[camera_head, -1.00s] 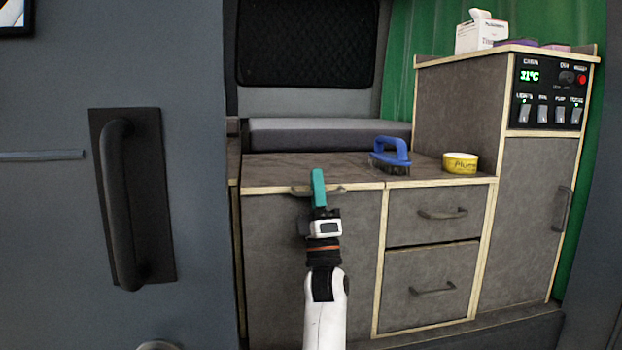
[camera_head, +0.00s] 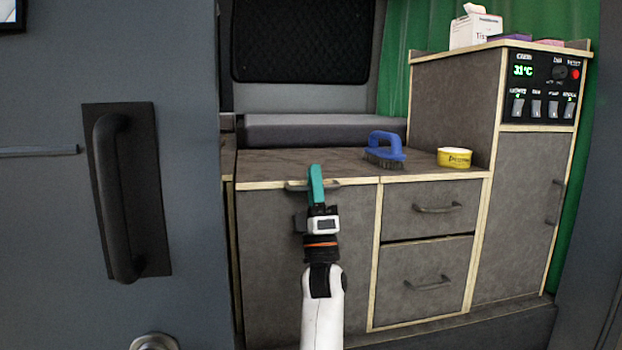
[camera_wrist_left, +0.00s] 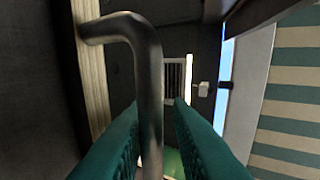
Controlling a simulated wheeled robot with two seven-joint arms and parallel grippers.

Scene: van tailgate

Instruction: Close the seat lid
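The low cabinet's brown top (camera_head: 270,165) lies flat with a pale wooden front edge; I see no raised lid. A bar handle (camera_head: 345,182) sits at the top of the wide front panel (camera_head: 275,250), just under that edge. My left gripper (camera_head: 315,172) is in front of this handle, its teal fingers hiding part of it. In the left wrist view, the dark handle (camera_wrist_left: 148,70) runs between the two spread fingers (camera_wrist_left: 157,105), with a gap clearly visible on the right side. My right gripper is not in view.
A blue brush (camera_head: 384,148) and a yellow roll (camera_head: 454,157) stand on the top's right part. Two drawers (camera_head: 425,240) are right of the panel. A tall cabinet (camera_head: 520,200) stands farther right. A grey door with a black handle (camera_head: 112,200) fills the left.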

